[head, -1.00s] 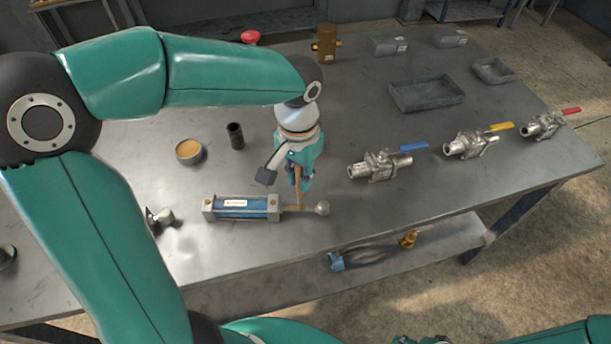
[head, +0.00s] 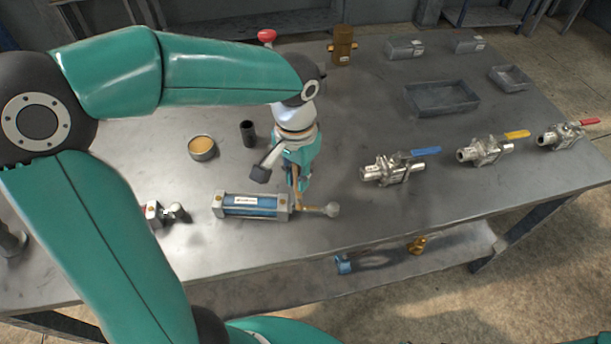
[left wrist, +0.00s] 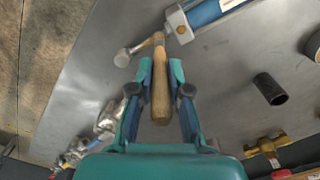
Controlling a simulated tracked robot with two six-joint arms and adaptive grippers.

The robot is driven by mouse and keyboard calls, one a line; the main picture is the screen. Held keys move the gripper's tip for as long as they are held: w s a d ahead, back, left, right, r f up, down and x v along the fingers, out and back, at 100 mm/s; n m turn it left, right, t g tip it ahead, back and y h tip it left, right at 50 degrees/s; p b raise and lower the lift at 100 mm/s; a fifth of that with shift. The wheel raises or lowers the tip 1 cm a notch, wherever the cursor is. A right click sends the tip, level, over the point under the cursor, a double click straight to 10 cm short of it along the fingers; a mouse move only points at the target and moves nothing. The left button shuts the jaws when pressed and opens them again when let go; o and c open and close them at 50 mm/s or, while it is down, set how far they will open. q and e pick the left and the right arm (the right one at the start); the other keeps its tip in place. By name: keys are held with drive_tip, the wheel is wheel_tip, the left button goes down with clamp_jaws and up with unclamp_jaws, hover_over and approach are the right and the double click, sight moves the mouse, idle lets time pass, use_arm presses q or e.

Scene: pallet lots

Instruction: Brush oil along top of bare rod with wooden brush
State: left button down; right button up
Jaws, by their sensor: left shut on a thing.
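A blue cylinder with metal end blocks (head: 252,205) lies on the table. Its short rod (head: 313,208) sticks out to the right and ends in a round metal knob (head: 332,210). The rod looks amber-brown. My left gripper (head: 300,184) is above the rod, shut on the wooden brush (left wrist: 161,92), whose handle lies between the fingers in the left wrist view. The brush points down, its tip at the rod near the cylinder's end block; I cannot tell whether it touches. A round tin with amber contents (head: 202,148) stands behind the cylinder. My right gripper is not in view.
A black tube (head: 248,133) stands beside the tin. Valves with blue (head: 393,168), yellow (head: 484,150) and red (head: 560,136) handles line the right side. A grey tray (head: 441,97) and a brass fitting (head: 342,46) are farther back. A small metal part (head: 165,214) lies left of the cylinder.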

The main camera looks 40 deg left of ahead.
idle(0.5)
use_arm(q)
drive_tip(key=shift+w+d, duration=0.55)
drive_tip(key=shift+d, duration=0.2)
drive_tip(key=shift+w+d, duration=0.45)
drive_tip(key=shift+d, duration=0.3)
drive_tip(key=shift+a, duration=0.1)
drive_tip(key=shift+s+a, duration=0.55)
drive_tip(key=shift+a, duration=0.15)
drive_tip(key=shift+s+a, duration=0.5)
drive_tip(key=shift+a, duration=0.2)
